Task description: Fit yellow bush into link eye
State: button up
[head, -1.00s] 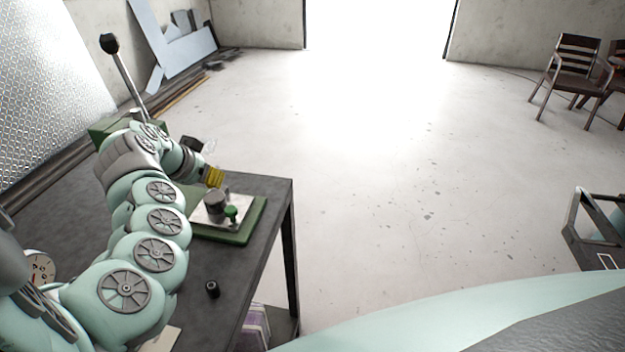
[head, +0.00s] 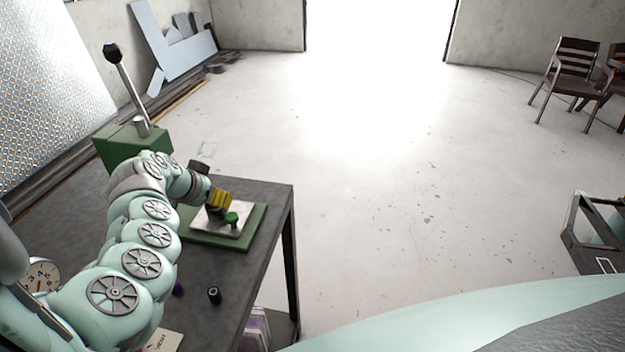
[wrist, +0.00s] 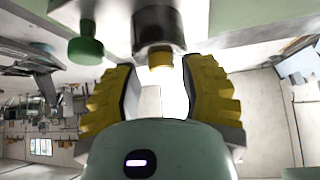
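A small yellow piece (wrist: 160,60), which looks like the yellow bush, sits on the end of a dark metal cylinder (wrist: 155,28) in the wrist view, which appears upside down. My gripper (wrist: 160,78) is open, with its ribbed yellow fingers on either side of the yellow piece and visible gaps between. In the head view my gripper (head: 222,199) is tilted down over a metal plate (head: 222,227) on a green base (head: 240,240) and hides most of the cylinder. A green knob (head: 232,218) stands beside it. I cannot identify the link eye.
A green press (head: 130,146) with a long lever stands at the table's back left.

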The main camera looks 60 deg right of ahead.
jog(key=shift+o, duration=0.2)
jog(key=shift+r, duration=0.2)
jog(key=shift+a+r, duration=0.1)
jog(key=shift+r, duration=0.1)
jog(key=shift+s+a+r, duration=0.1)
jog(key=shift+a+r, duration=0.15)
jog(key=shift+r, duration=0.2)
jog(key=b+v, duration=0.2)
jog(key=v, duration=0.8)
jog(key=shift+a, duration=0.2)
jog(key=shift+s, duration=0.15)
